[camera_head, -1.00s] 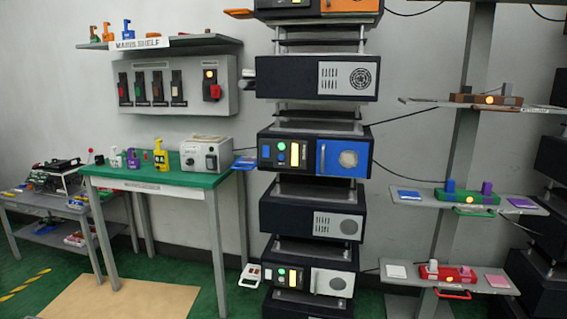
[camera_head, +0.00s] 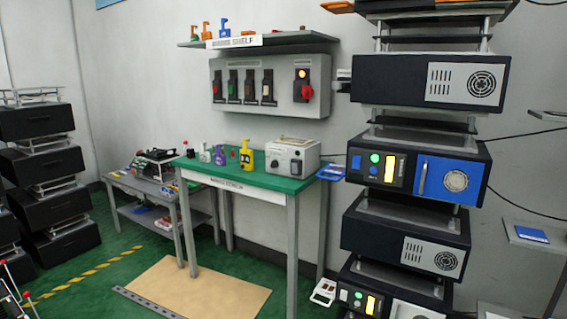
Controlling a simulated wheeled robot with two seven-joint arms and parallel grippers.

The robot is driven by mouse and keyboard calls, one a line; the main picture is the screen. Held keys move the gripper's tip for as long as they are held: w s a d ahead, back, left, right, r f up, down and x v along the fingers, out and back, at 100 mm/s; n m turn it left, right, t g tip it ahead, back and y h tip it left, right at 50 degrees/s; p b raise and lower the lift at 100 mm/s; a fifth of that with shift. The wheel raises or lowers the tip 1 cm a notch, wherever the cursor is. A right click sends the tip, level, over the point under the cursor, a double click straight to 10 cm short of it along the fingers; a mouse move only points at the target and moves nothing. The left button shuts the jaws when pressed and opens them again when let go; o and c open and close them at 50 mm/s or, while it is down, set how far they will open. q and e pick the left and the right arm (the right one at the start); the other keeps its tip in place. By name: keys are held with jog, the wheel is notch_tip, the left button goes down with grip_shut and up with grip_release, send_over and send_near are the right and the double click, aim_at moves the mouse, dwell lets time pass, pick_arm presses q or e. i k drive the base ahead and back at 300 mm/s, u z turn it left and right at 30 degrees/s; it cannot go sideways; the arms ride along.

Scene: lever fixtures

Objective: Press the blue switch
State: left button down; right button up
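Below, a grey wall panel (camera_head: 240,69) holds a row of black switches with small coloured handles, and a red-handled switch (camera_head: 306,91) under a lit orange lamp. I cannot make out a blue handle on the panel. A blue-fronted unit (camera_head: 437,178) sits in the black rack, with a small blue button (camera_head: 373,171) on its control face. Neither of my grippers is in view.
Black stacked units stand at far left.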

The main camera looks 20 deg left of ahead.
aim_at(357, 159)
jog(key=u, duration=0.55)
jog(key=i, duration=0.8)
jog(key=z, duration=0.5)
jog(key=i, duration=0.7)
jog(key=z, duration=0.7)
